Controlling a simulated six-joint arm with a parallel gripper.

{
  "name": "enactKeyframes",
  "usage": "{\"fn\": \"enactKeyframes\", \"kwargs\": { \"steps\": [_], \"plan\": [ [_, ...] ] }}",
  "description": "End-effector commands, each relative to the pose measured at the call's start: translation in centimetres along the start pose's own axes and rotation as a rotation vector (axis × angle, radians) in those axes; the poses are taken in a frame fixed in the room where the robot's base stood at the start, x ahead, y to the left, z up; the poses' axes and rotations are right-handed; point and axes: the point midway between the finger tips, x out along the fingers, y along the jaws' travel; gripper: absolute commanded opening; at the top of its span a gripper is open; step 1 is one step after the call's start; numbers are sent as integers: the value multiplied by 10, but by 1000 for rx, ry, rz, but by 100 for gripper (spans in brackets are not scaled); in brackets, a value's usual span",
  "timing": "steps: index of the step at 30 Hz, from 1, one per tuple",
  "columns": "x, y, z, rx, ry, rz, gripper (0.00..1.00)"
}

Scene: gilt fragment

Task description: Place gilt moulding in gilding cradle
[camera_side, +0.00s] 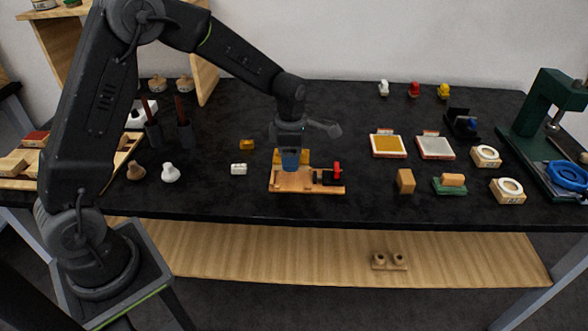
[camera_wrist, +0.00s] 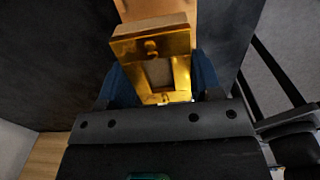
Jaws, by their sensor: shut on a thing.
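My gripper (camera_side: 290,168) points down over the wooden gilding cradle (camera_side: 290,186), which has a red-and-black clamp (camera_side: 331,177) on its right side. In the wrist view, the blue fingers of my gripper (camera_wrist: 162,88) are shut on the gilt moulding (camera_wrist: 180,46), a shiny gold piece with a rectangular opening. The moulding's gold edge (camera_side: 305,157) also shows beside the fingers in the side view. Part of the cradle's wood (camera_wrist: 180,8) shows beyond it. My fingers hide the contact, so I cannot tell whether the moulding touches the cradle.
A small gold block (camera_side: 247,145) and a white block (camera_side: 239,169) lie left of the cradle. A tan block (camera_side: 405,181) and a green stand (camera_side: 450,186) are to the right. Two framed pads (camera_side: 388,145) (camera_side: 435,147) lie behind them. The black table is clear behind the cradle.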

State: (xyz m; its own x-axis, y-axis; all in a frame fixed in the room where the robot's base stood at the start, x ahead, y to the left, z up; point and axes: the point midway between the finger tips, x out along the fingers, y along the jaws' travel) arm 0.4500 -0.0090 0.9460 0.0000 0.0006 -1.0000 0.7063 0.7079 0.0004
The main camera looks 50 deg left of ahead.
Motion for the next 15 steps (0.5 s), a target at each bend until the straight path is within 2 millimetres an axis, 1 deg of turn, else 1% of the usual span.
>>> {"fn": "enactKeyframes", "kwargs": {
  "steps": [1,5,8,12,15],
  "plan": [
    [3,-2,4,1,0,0,31],
    [8,-2,8,0,1,-1,31],
    [18,-2,7,0,2,-2,31],
    [39,-3,7,0,3,-3,31],
    [45,-2,7,0,0,0,31]
  ]
}}
